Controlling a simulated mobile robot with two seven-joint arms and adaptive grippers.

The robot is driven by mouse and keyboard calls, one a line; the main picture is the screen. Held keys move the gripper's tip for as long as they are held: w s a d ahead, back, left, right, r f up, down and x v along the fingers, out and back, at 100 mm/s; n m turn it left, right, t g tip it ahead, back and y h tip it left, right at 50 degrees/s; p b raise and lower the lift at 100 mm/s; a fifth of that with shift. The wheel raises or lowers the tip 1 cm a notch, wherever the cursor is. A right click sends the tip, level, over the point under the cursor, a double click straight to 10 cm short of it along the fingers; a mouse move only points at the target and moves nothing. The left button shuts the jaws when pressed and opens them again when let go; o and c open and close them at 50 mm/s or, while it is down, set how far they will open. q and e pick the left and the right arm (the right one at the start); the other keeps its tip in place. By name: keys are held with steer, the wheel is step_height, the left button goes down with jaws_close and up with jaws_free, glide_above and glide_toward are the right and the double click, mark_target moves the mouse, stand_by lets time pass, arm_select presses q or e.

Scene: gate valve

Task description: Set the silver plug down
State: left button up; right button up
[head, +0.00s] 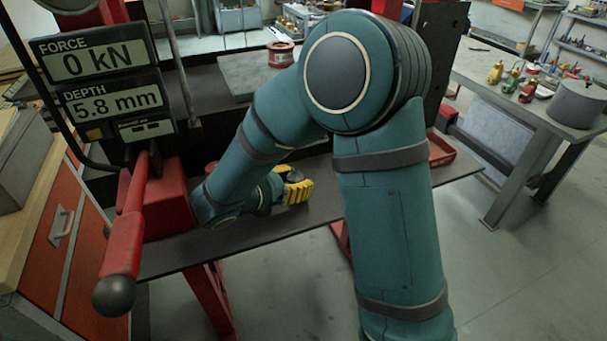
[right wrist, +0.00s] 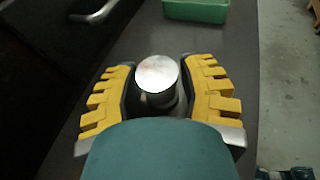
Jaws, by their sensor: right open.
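The silver plug (right wrist: 157,76) shows in the right wrist view with its round, shiny end face toward the camera. It stands between the two yellow-padded fingers of my right gripper (right wrist: 160,92), over the dark bench top (right wrist: 240,70). The fingers are open on either side of it, with little room between them and the plug. I cannot tell whether either finger touches it. In the head view my right gripper (head: 294,187) is low over the bench; my arm hides part of it, and the plug cannot be made out there. My left gripper is not in view.
A green tray (right wrist: 197,11) lies beyond the gripper in the wrist view. In the head view a red lever (head: 122,245) and a display (head: 105,85) reading 0 kN and 5.8 mm stand at left. A red tray (head: 440,150) is at the bench's right.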

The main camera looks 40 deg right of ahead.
mark_target(290, 182)
steer(key=shift+p+v, duration=0.4)
steer(key=shift+v, duration=1.95)
steer(key=shift+d+r, duration=0.1)
steer(key=shift+r, duration=0.05)
